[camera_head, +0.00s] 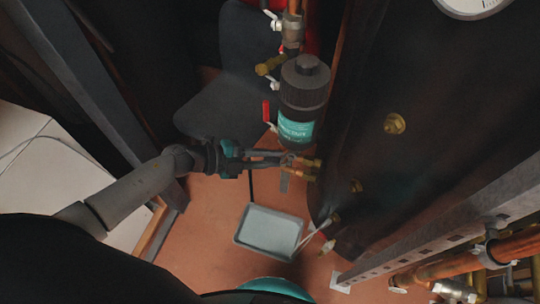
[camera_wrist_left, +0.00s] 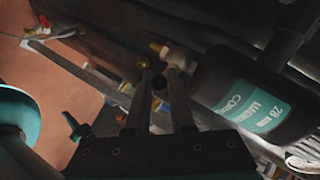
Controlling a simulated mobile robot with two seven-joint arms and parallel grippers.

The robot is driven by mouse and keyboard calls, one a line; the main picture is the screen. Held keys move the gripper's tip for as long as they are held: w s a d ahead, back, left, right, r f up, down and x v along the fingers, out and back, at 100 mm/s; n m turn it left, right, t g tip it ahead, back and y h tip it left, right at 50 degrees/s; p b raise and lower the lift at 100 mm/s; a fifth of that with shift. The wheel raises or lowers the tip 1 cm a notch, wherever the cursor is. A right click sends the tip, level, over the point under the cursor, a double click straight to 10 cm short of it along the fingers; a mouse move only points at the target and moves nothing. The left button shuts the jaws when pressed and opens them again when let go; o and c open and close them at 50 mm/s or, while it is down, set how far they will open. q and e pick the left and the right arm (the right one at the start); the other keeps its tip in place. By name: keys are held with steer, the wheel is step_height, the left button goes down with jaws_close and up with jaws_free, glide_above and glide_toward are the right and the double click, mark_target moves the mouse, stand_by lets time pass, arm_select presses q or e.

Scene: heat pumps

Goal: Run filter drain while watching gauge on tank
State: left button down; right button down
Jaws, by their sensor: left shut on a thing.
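The black filter (camera_head: 303,88) with a teal label stands upright in the middle of the head view; it also shows in the left wrist view (camera_wrist_left: 250,95). My left gripper (camera_head: 284,160) reaches in from the left just below it. Its fingers (camera_wrist_left: 158,85) are shut on a small dark part at the filter's drain valve, beside brass fittings (camera_head: 308,170). The fingers partly hide the valve, so its exact position is unclear. The gauge (camera_head: 474,6) on the dark tank (camera_head: 400,80) is cut off by the top edge; its needle is not readable. My right gripper is not in view.
A grey tray (camera_head: 240,238) with a pale bluish inside lies on the reddish floor below the filter. A red-handled valve (camera_head: 266,111) is left of the filter. A perforated metal rail (camera_head: 440,225) and copper pipes (camera_head: 512,247) are at the lower right.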

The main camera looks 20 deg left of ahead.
arm_select(q)
steer(key=c, duration=0.8)
jaws_free()
steer(key=p+v, duration=0.1)
steer(key=v, duration=0.6)
steer(key=shift+d+r+p, duration=0.1)
steer(key=shift+p, duration=0.25)
steer(key=p, duration=0.2)
glide_toward(266, 158)
steer(key=v, duration=0.4)
steer(key=shift+r, duration=0.1)
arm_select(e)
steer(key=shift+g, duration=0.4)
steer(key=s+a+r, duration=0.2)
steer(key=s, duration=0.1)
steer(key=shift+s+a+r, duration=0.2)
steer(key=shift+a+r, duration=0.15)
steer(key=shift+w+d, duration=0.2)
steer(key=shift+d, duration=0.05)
